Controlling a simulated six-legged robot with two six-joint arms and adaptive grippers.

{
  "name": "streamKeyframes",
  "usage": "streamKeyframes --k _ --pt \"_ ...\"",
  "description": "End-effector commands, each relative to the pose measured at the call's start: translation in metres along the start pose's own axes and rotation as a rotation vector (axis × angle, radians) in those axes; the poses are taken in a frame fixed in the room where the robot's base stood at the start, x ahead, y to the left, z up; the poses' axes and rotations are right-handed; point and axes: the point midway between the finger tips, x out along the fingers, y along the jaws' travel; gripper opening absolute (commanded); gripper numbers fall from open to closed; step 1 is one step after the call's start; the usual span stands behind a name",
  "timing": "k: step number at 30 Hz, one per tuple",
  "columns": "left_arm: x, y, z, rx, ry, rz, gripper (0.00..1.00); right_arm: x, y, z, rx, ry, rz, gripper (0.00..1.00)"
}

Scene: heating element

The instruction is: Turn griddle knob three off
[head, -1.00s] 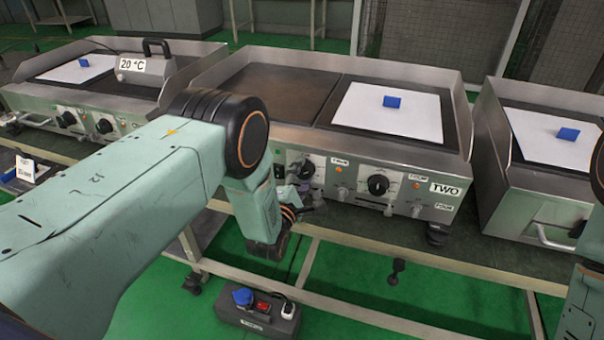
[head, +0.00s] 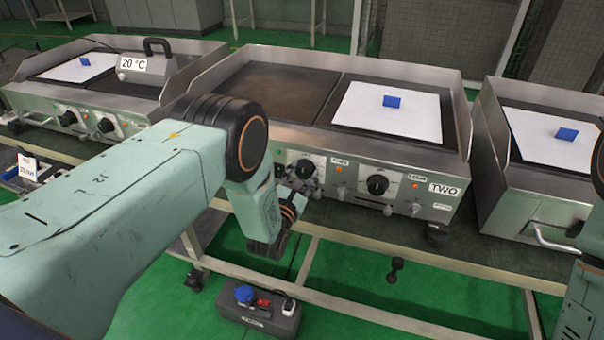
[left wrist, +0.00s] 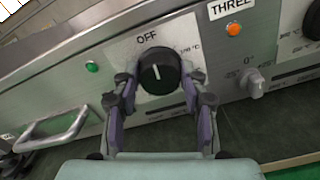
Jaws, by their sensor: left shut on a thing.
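Griddle knob three is a round black knob (left wrist: 159,72) with a white pointer line, on the steel front of the middle griddle. In the left wrist view the line points roughly up, towards the OFF mark (left wrist: 147,38). The knob also shows in the head view (head: 305,168), small. My left gripper (left wrist: 160,98) has a finger on each side of the knob and is shut on it. In the head view my left gripper (head: 300,188) is partly hidden by its own wrist. My right gripper is out of view.
An orange lamp (left wrist: 233,29) sits below the THREE label, right of the knob; a green lamp (left wrist: 92,67) is left. Another black knob (head: 377,185) and small fittings line the panel. A metal handle (left wrist: 53,130) and table rail (head: 400,271) are nearby.

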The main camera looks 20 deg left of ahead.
Motion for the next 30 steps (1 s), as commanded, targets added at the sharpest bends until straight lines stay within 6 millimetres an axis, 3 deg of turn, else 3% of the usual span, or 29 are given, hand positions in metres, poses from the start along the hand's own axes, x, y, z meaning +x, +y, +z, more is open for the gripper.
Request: streamKeyframes --k 23,24,30 --pt "0.002 0.0016 0.0029 -0.102 -0.007 0.003 0.12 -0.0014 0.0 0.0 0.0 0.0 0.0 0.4" --pt "0.002 0.0016 0.0029 -0.102 -0.007 0.003 0.45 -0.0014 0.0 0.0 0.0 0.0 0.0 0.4" --pt "0.0012 0.0012 0.0017 -0.101 -0.004 0.002 0.62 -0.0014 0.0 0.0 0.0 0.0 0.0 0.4"
